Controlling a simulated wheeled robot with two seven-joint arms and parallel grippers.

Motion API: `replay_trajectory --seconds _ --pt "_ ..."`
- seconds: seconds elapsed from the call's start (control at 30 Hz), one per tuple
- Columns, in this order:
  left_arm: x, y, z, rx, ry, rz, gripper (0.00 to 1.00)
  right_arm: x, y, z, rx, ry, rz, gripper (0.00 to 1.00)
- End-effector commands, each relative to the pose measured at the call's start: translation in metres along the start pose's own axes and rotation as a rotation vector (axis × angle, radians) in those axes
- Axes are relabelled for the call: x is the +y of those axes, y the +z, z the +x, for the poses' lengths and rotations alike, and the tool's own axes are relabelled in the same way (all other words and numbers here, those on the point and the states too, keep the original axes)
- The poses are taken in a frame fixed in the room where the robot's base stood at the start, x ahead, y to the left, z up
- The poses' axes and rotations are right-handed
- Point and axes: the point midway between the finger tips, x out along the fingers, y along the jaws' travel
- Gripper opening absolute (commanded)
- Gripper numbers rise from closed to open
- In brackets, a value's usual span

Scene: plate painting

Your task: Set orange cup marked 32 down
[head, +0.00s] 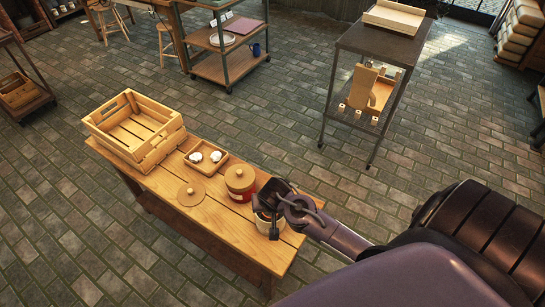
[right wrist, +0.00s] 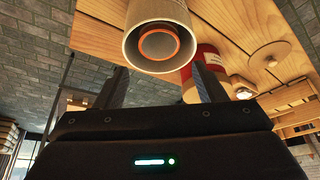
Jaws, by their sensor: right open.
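A pale cylindrical container (head: 264,226) stands near the right end of the wooden bench, partly hidden by my right gripper (head: 267,218). In the right wrist view, an orange ring (right wrist: 159,44) shows inside the open mouth of this container (right wrist: 158,12); it looks like the rim of an orange cup, with a dark middle. No number 32 is legible. My right gripper (right wrist: 164,76) is open, its two fingers apart with nothing between them; the container's mouth lies just beyond the fingertips. I cannot tell whether they touch. My left gripper is not in view.
On the bench (head: 216,212), a red jar with a wooden lid (head: 240,178) stands just left of the container. Further left are a loose wooden lid (head: 191,194), a small tray (head: 190,161) with white items and a slatted crate (head: 165,146). A dark cart (head: 385,43) stands behind.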

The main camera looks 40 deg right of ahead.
Motion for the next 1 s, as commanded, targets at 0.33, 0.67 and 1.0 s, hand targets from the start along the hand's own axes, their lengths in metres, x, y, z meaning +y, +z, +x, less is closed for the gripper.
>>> replay_trajectory --seconds 0.33,0.67,1.0 --pt "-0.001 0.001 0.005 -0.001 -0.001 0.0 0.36 0.001 0.0 -0.06 0.0 0.001 0.0 0.64" --pt "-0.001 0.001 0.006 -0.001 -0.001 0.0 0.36 0.001 0.0 -0.069 -0.001 0.001 -0.001 0.64" --pt "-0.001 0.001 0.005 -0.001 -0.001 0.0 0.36 0.0 0.0 -0.068 -0.001 0.001 0.0 0.64"
